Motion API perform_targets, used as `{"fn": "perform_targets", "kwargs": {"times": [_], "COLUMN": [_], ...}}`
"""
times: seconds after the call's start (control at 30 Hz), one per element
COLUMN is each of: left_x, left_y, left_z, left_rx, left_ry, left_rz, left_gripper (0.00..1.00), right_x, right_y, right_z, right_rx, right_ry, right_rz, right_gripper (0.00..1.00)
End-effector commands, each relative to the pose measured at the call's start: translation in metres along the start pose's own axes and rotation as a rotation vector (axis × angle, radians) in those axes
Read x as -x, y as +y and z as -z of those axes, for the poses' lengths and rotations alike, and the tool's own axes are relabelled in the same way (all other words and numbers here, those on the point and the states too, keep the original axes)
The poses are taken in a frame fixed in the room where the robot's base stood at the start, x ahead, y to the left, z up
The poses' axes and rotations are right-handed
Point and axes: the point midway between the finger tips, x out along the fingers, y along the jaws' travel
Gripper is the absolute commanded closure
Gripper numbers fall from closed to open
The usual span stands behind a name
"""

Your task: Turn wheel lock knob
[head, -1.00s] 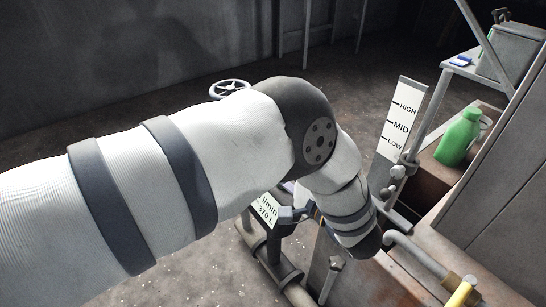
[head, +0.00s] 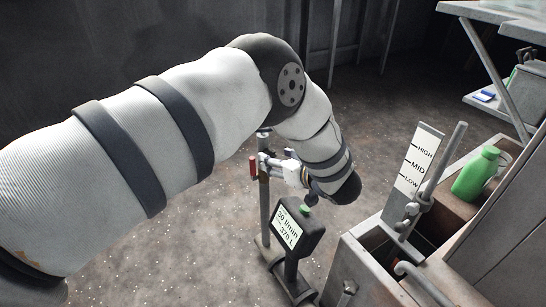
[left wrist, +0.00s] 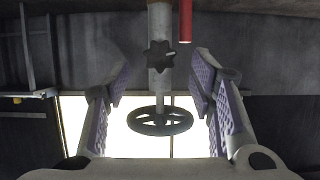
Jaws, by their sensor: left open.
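In the left wrist view, a black star-shaped knob (left wrist: 159,56) sits on a grey upright post (left wrist: 159,18). A dark spoked handwheel (left wrist: 160,121) is lower on the same post. My left gripper (left wrist: 160,82) is open, its purple-padded fingers on either side of the post in the picture, with the knob between them. No touch on the knob is visible. In the head view, my left gripper (head: 272,167) is beside the thin post, partly hidden by my forearm. The knob and wheel cannot be made out there. My right gripper is not in view.
A red handle (head: 253,167) is close to the left gripper. Below stands a flow display (head: 298,228) on a stand. At right are a HIGH/MID/LOW level scale (head: 418,160), a green bottle (head: 476,173) and a metal tank edge. Bare floor lies behind the post.

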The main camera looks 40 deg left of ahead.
Motion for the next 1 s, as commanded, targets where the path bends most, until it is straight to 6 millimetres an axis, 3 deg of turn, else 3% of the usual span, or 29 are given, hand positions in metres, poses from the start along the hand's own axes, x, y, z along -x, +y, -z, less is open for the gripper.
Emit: {"fn": "perform_targets", "kwargs": {"times": [0.1,0.2,0.5,0.7,0.87,1.0], "left_x": [-0.023,-0.033,-0.036,-0.036,-0.036,-0.037], "left_y": [0.0,0.0,0.0,0.0,0.001,0.002], "left_z": [-0.002,-0.001,0.001,0.001,0.0,-0.003], "left_rx": [-0.001,0.0,-0.002,-0.002,-0.018,-0.133], "left_ry": [0.001,0.0,0.001,0.002,0.002,0.002], "left_rz": [0.002,0.001,0.0,0.0,0.007,0.056], "left_gripper": [0.5,0.5,0.5,0.96,0.96,0.96], "right_x": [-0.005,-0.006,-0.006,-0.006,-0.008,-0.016], "right_y": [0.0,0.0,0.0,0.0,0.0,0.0], "right_z": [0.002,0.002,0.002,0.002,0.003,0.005], "right_rx": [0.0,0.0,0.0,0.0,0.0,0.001], "right_ry": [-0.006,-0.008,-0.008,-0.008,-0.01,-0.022], "right_rz": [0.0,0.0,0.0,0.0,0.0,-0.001], "right_gripper": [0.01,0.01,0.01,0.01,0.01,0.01]}}
